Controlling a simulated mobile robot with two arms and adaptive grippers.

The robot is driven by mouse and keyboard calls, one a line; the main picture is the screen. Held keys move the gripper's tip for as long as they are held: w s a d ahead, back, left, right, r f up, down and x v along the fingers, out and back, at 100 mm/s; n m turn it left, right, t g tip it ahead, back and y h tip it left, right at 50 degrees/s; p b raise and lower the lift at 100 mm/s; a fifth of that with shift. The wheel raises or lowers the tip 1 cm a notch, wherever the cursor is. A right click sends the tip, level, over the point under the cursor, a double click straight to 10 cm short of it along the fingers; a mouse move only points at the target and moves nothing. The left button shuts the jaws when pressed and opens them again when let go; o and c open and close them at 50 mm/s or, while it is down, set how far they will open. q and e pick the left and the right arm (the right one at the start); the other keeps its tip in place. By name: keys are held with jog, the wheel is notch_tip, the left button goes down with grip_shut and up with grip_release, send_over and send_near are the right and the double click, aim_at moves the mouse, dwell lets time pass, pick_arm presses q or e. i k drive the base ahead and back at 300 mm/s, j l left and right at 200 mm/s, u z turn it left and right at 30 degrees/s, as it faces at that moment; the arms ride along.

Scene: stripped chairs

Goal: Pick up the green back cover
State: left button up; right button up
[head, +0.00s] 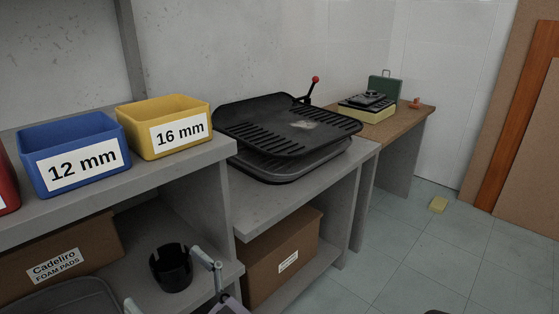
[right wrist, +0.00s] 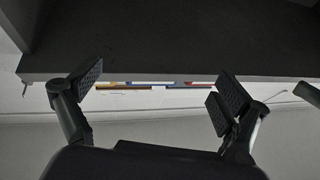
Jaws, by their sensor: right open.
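A small dark green upright piece (head: 386,87), the only green part I see that could be the back cover, stands on the far brown-topped bench. It is behind a black mechanism on a yellowish block, which hides its lower part. My right gripper (head: 207,262) shows only partly at the bottom of the head view, far from the green piece. In the right wrist view its two padded fingers (right wrist: 155,90) are spread apart with nothing between them. My left gripper is not in view.
Black chair shells (head: 285,125) lie on the middle grey bench (head: 270,205). Blue (head: 75,152) and yellow (head: 165,126) bins stand on the nearer shelf. A black cup (head: 171,268) and cardboard boxes (head: 285,260) sit below.

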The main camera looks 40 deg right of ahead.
aim_at(392, 89)
jog(key=z, duration=2.1)
